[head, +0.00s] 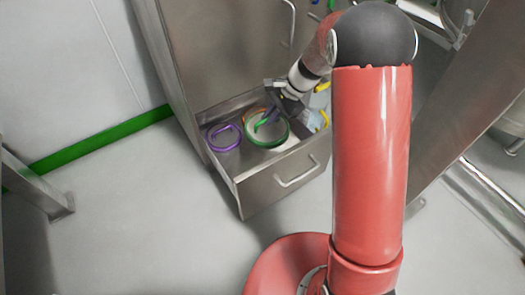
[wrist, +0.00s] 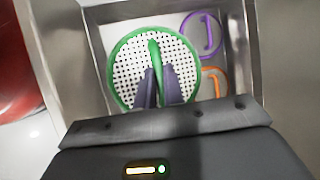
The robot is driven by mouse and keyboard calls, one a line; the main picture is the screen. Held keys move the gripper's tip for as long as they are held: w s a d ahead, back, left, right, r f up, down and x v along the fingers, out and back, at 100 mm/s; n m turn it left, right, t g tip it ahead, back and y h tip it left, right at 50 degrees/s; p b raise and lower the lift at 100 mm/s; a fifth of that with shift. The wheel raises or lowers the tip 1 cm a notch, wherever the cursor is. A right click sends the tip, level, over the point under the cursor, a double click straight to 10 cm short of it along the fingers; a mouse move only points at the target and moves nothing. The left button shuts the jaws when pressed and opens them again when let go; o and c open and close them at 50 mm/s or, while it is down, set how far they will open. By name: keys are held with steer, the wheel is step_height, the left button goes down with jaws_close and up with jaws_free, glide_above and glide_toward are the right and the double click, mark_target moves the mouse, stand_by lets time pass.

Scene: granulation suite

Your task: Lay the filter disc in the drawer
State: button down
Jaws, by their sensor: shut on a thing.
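The filter disc, a white perforated round with a green rim and green handle (wrist: 130,60), is in the middle of the wrist view. My gripper (wrist: 158,88) is shut on its handle, with the dark fingers on either side. In the head view the disc (head: 249,137) is within the outline of the open drawer (head: 262,192), looking about level. I cannot tell whether it touches the drawer floor. My gripper (head: 285,106) is above it and hides part of it.
A purple ring-shaped piece (head: 223,138) lies in the drawer at the left. An orange one (wrist: 213,82) lies close beside the disc. Yellow pieces (head: 323,119) show at the drawer's right. The steel drawer walls stand close around the disc.

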step_height(320, 180, down, 17)
steer(key=b, duration=0.3)
steer(key=shift+r, duration=0.1)
steer(key=c, duration=2)
jaws_free()
steer(key=o, duration=0.5)
